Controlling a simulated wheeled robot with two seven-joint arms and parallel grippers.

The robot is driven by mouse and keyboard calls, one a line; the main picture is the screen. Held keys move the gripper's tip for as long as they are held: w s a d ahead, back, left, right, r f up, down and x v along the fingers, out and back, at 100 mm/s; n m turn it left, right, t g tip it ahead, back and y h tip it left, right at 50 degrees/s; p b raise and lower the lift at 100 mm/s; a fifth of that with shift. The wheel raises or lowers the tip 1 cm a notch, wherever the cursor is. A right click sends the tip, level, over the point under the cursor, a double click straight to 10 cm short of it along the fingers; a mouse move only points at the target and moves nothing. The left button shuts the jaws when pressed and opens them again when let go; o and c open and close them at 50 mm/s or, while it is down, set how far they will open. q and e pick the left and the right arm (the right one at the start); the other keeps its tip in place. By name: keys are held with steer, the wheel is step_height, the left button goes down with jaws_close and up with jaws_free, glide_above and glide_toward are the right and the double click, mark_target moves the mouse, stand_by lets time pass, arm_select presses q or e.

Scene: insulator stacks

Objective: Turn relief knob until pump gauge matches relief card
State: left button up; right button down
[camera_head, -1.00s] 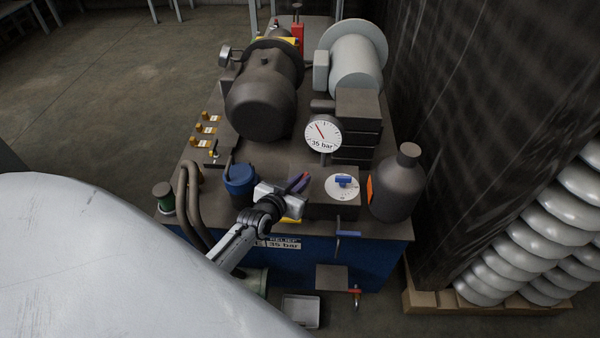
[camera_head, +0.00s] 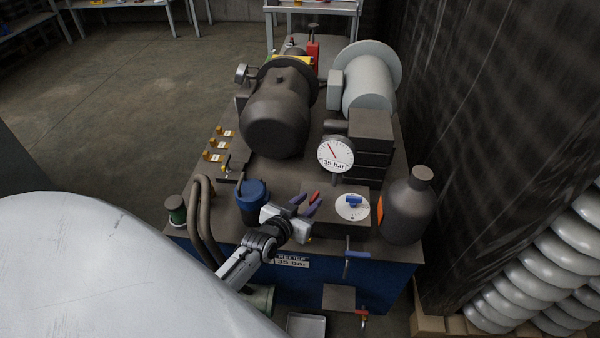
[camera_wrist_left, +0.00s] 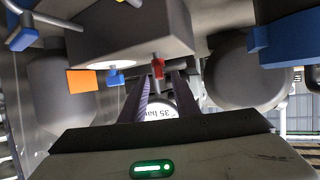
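The pump gauge (camera_head: 336,155) is a white dial marked "35 bar", with its red needle pointing up and left. The relief card (camera_head: 292,261) on the blue tank front reads "RELIEF 35 bar". A blue knob (camera_head: 354,202) sits on a white round dial, and also shows in the wrist view (camera_wrist_left: 115,77). A red knob or lever (camera_wrist_left: 157,68) is on the same dark block. My left gripper (camera_head: 307,203) is open and empty, left of the blue knob and apart from it. In the wrist view the red piece and gauge appear between its fingers (camera_wrist_left: 161,92). My right gripper is out of view.
A dark bottle (camera_head: 408,207) with an orange label stands right of the dial. A blue-capped part (camera_head: 252,195) and hoses (camera_head: 202,210) are left of my gripper. A blue lever (camera_head: 357,254) juts out at the tank front. White insulator stacks (camera_head: 535,260) stand at right.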

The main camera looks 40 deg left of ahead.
arm_select(q)
steer(key=v, duration=0.8)
steer(key=shift+p, duration=0.45)
steer(key=shift+r, duration=0.1)
steer(key=s+d+f+m+g+h, duration=0.2)
steer(key=s+d+f, duration=0.1)
steer(key=s+d, duration=0.5)
steer(key=s+d+f+m+g+h, duration=0.1)
steer(key=s+d+f+g+h, duration=0.1)
steer(key=s+d, duration=0.7)
steer(key=shift+s+f+m+g+h, duration=0.3)
steer(key=shift+s+f+m+g, duration=0.15)
steer(key=shift+f, duration=0.25)
steer(key=shift+d, duration=0.1)
